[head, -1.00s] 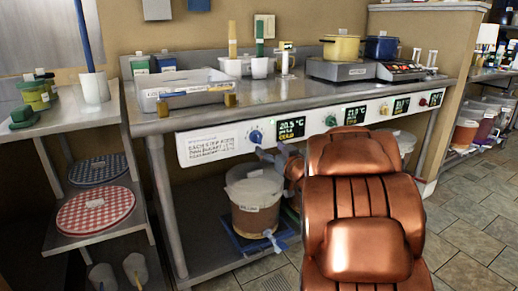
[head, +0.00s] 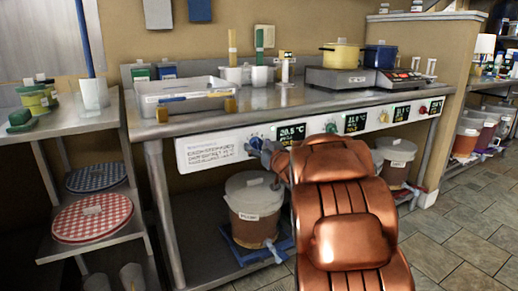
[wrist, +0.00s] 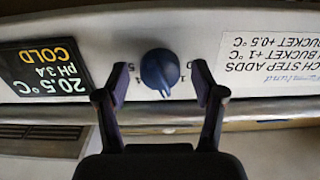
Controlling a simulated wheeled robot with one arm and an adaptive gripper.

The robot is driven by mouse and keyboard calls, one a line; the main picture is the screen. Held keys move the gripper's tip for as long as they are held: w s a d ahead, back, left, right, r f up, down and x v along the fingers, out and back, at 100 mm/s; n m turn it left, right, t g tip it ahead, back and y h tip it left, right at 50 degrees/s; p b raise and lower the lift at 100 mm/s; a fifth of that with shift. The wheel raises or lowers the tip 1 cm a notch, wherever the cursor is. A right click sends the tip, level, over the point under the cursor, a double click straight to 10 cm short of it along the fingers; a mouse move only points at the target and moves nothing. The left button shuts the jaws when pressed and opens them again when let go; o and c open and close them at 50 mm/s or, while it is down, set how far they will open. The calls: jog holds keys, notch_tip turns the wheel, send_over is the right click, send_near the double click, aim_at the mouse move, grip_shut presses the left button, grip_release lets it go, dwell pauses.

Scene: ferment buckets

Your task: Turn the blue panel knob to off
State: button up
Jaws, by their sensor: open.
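The blue knob (wrist: 160,71) is on the white control panel (wrist: 45,30), centred ahead of my gripper in the wrist view, which shows the panel upside down. Marks including 1 and 0 are printed around it. My gripper (wrist: 161,88) is open, with one finger on each side of the knob and gaps between. I cannot tell whether the fingertips touch the panel. In the head view the blue knob (head: 255,142) shows just left of the display (head: 293,130), with my gripper (head: 258,150) close to it.
Green (head: 330,127), yellow (head: 383,117) and red (head: 423,109) knobs sit further right on the panel. A lidded bucket (head: 255,210) stands below the bench. A grey tray (head: 180,97) and pots are on top. Floor at the right is clear.

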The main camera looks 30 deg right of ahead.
jog(key=shift+c, duration=0.2)
jog(key=c, duration=1.1)
jog(key=shift+n, duration=0.3)
jog(key=n+p, duration=0.1)
jog(key=n, duration=0.1)
jog(key=shift+n, duration=0.4)
jog(key=n, duration=0.3)
jog(key=shift+d+n, duration=0.1)
jog(key=shift+n, duration=0.2)
jog(key=n, duration=0.3)
jog(key=shift+n, duration=0.3)
jog(key=shift+r+n, duration=0.15)
jog(key=shift+n, duration=1.75)
